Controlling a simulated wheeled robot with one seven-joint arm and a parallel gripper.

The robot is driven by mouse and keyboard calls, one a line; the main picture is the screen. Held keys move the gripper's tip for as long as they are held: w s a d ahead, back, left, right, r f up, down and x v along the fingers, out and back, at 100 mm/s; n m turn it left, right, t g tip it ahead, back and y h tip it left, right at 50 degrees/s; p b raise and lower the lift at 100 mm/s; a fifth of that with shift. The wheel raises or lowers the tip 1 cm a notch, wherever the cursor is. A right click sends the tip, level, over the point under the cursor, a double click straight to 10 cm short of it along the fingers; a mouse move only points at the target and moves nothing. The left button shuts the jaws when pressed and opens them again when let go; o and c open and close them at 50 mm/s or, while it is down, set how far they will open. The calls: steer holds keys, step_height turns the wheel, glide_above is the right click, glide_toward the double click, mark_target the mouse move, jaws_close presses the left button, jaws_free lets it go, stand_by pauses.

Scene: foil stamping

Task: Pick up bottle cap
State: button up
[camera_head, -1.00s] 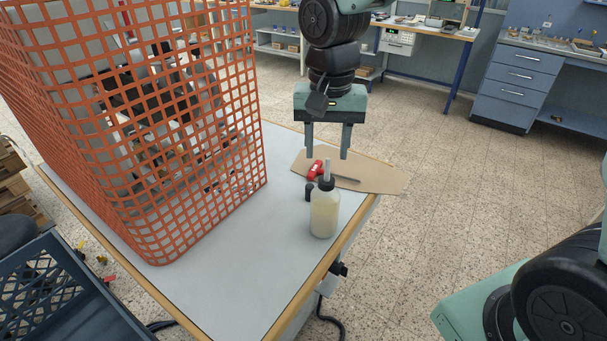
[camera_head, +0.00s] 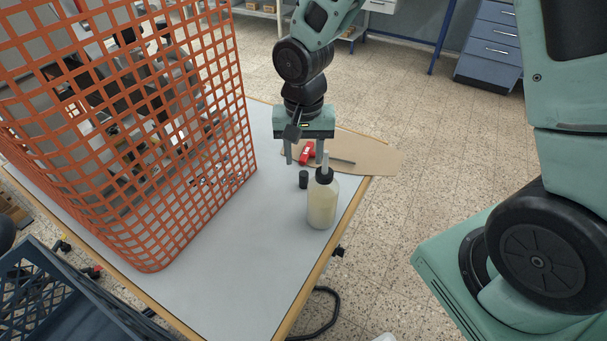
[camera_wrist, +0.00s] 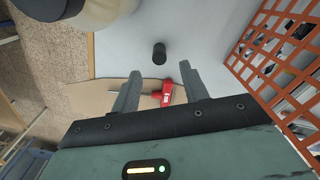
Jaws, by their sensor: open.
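The bottle cap (camera_head: 303,179), a small black cylinder, stands on the grey table just left of the bottle (camera_head: 322,203). The bottle is translucent with pale yellow contents, a black collar and a nozzle. In the wrist view the cap (camera_wrist: 159,53) lies ahead of the fingertips, roughly between their lines, and nothing touches it. My gripper (camera_head: 305,160) is open and empty, above the table and behind the cap and bottle. It also shows in the wrist view (camera_wrist: 160,80) with both fingers apart. The bottle partly overlaps the right finger in the head view.
An orange mesh guard (camera_head: 225,120) stands on the left of the table. A dark blue crate (camera_head: 60,300) is at lower left. The front tabletop is clear.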

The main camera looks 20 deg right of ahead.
mark_target(304, 173)
steer(key=shift+f+p, duration=1)
steer(key=shift+f, duration=2.4)
jaws_close()
